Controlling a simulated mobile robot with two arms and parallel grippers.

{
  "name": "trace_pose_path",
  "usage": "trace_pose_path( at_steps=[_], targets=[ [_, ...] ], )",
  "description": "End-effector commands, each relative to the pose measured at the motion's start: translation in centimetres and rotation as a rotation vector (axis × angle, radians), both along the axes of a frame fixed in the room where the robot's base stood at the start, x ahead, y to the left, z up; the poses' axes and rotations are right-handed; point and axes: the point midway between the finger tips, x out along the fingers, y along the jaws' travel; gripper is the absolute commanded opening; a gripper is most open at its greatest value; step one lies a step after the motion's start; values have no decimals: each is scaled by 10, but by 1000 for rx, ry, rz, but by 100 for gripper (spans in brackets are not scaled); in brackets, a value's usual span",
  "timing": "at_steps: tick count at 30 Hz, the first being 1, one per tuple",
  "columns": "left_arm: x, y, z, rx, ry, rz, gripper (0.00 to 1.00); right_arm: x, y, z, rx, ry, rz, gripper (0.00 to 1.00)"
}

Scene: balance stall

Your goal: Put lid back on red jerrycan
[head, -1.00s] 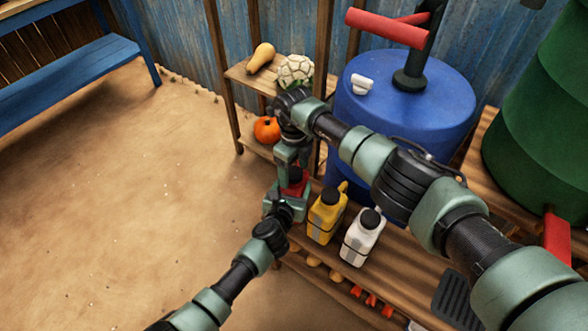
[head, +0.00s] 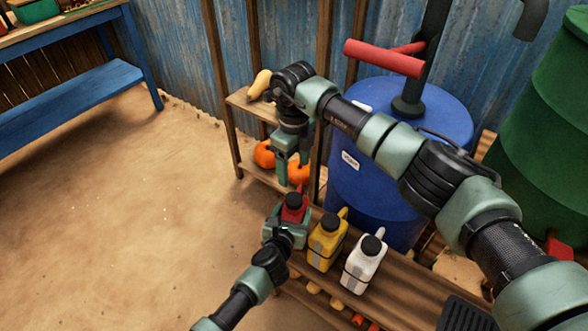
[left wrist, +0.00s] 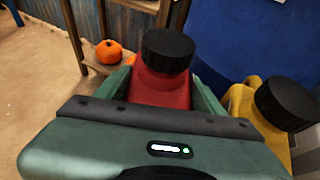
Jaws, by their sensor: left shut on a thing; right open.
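The red jerrycan (head: 292,213) stands upright at the left end of the wooden bench, with its black lid (head: 293,199) on top of its neck. The left wrist view shows the red body (left wrist: 160,88) up close and the lid (left wrist: 168,52) sitting level on it; how tightly it is screwed cannot be told. My left gripper (head: 290,232) is shut around the jerrycan's body, its fingers on both sides. My right gripper (head: 292,172) is open and empty, pointing down just above the lid and apart from it.
A yellow jerrycan (head: 325,246) and a white jerrycan (head: 362,269), both with black lids, stand to the right on the bench (head: 400,290). A blue barrel (head: 375,190) with a red-handled pump is behind. A shelf with orange pumpkins (head: 264,154) stands behind left. Floor at left is clear.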

Motion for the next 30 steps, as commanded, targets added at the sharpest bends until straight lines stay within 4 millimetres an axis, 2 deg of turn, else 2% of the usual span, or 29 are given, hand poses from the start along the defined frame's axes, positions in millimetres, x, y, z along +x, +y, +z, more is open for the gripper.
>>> trace_pose_path(
  at_steps=[2,3,6,17,30],
  targets=[
    [0,0,-1,0,1,0,0,0,0,0,0,0,0,70],
    [0,0,-1,0,1,0,71,0,0,0,0,0,0,70],
    [0,0,-1,0,1,0,94,0,0,0,0,0,0,70],
    [-4,1,2,0,1,0,94,0,0,2,0,0,0,70],
    [-63,16,27,0,1,0,94,0,0,24,0,0,0,70]
  ],
)
